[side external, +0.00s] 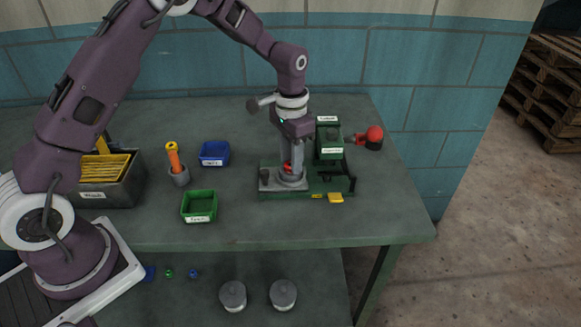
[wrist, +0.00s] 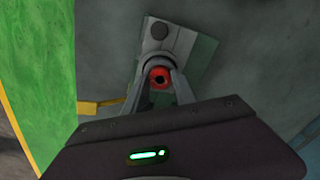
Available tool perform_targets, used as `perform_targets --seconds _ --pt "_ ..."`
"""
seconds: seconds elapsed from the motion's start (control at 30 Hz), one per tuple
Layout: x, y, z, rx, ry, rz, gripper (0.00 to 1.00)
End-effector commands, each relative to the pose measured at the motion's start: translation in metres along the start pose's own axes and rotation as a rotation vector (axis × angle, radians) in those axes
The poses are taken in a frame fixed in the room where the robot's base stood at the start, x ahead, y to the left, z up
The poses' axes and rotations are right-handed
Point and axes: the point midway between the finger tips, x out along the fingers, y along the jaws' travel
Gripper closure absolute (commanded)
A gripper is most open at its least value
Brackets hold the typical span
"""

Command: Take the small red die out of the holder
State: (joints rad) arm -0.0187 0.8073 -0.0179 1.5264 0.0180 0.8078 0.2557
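The small red die (wrist: 160,77) is a round red piece with a dark hole in its middle. It sits in a grey round holder (side external: 291,181) on the green machine base, and a bit of its red shows in the side view (side external: 287,167). My gripper (wrist: 159,80) points down over the holder, with one finger on each side of the die. The fingers reach down to the die, but I cannot tell whether they press on it. The lower part of the die is hidden in the holder.
A green labelled block (side external: 329,143) stands close to the right of my gripper, with a red knob (side external: 375,133) beyond. A yellow piece (side external: 335,198) lies at the base's front. Green (side external: 199,206) and blue (side external: 214,152) bins and an orange-handled tool (side external: 173,158) stand left.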

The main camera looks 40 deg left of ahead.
Motion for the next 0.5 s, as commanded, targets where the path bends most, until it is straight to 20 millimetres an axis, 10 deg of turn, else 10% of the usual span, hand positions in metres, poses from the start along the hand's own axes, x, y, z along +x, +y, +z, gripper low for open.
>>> perform_targets --seconds 0.13,0.5 --pt "0.0 0.0 0.0 0.0 0.0 0.0 1.0" --pt "-0.016 0.0 -0.001 0.0 0.002 -0.001 1.0"
